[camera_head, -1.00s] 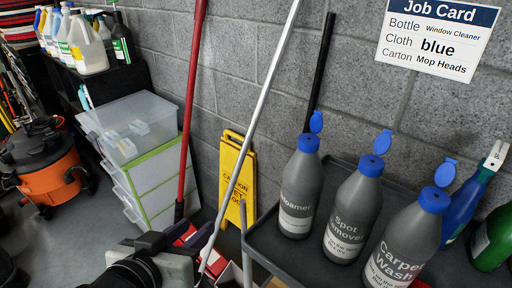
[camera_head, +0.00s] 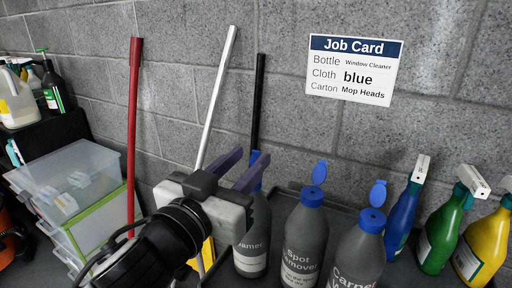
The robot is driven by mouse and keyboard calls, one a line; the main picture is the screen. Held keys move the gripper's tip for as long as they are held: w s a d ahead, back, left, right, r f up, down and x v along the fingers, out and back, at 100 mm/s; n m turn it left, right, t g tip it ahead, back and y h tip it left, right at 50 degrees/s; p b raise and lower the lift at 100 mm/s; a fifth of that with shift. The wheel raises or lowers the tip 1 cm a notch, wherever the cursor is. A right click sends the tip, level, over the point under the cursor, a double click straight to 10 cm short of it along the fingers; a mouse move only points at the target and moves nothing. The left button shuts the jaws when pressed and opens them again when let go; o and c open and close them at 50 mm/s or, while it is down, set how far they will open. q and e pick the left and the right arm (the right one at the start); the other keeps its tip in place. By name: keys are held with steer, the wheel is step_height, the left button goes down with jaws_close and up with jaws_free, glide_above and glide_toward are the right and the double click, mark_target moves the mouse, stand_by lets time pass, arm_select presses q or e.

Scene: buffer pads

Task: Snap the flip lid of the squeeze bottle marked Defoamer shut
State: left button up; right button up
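The Defoamer bottle (camera_head: 254,244) is grey and stands upright on the dark cart, its label partly covered so only "amer" reads. Its blue flip lid (camera_head: 256,161) sticks up, and its cap is mostly hidden behind my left gripper. My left gripper (camera_head: 253,154) is in front of and to the left of the bottle's top. Its two purple fingers are apart, with the blue lid showing near the right finger. I cannot tell whether they touch. My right gripper is not in view.
The Spot Remover bottle (camera_head: 301,240) and the Carpet Wash bottle (camera_head: 357,255), lids up, stand to the right. Blue (camera_head: 401,220), green (camera_head: 441,236) and yellow (camera_head: 482,245) spray bottles stand beyond. A red pole (camera_head: 133,130), a silver pole (camera_head: 216,95) and clear bins (camera_head: 70,185) are left.

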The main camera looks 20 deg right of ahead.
mark_target(256, 152)
arm_select(q)
steer(key=shift+x, duration=2.15)
steer(key=shift+c, duration=0.2)
jaws_close()
